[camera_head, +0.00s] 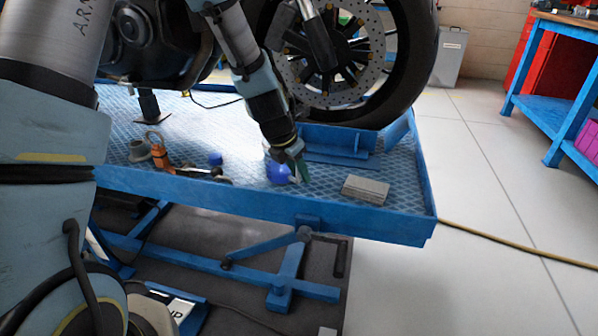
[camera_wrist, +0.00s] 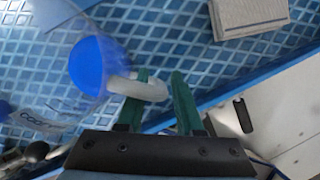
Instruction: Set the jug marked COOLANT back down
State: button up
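The jug (camera_wrist: 88,66) shows in the wrist view with a round blue top, a pale handle and a see-through body. Part of a label reading "COO…" is legible at the left edge, its end unclear. My gripper (camera_wrist: 160,78) has green fingers on either side of the outer part of the handle, shut on it. In the head view the jug (camera_head: 277,173) is a small blue shape beside my gripper (camera_head: 302,174), low over the front part of the blue lift platform (camera_head: 240,197). The jug's base is not clear, so I cannot tell whether it touches the platform.
A grey ribbed block (camera_head: 365,189) lies to the right on the platform; it also shows in the wrist view (camera_wrist: 250,14). A raised rim edges the platform. The motorcycle wheel (camera_head: 340,60) is behind.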

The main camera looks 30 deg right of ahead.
jog(key=shift+o, duration=0.9)
jog(key=p+v, duration=0.2)
jog(key=v, duration=0.9)
jog(key=shift+p, duration=0.3)
jog(key=s+a+r+m+y, duration=0.15)
jog(key=a+m+y, duration=0.25)
jog(key=a+m, duration=2.4)
jog(key=a+r+n+p, duration=0.2)
jog(key=a+r+p, duration=0.1)
jog(key=r+p, duration=0.8)
jog(key=a+r+n+p, duration=0.2)
jog(key=r+n+p, duration=0.1)
jog(key=r+p, duration=0.8)
jog(key=shift+a+r, duration=0.35)
jog(key=shift+a, duration=0.05)
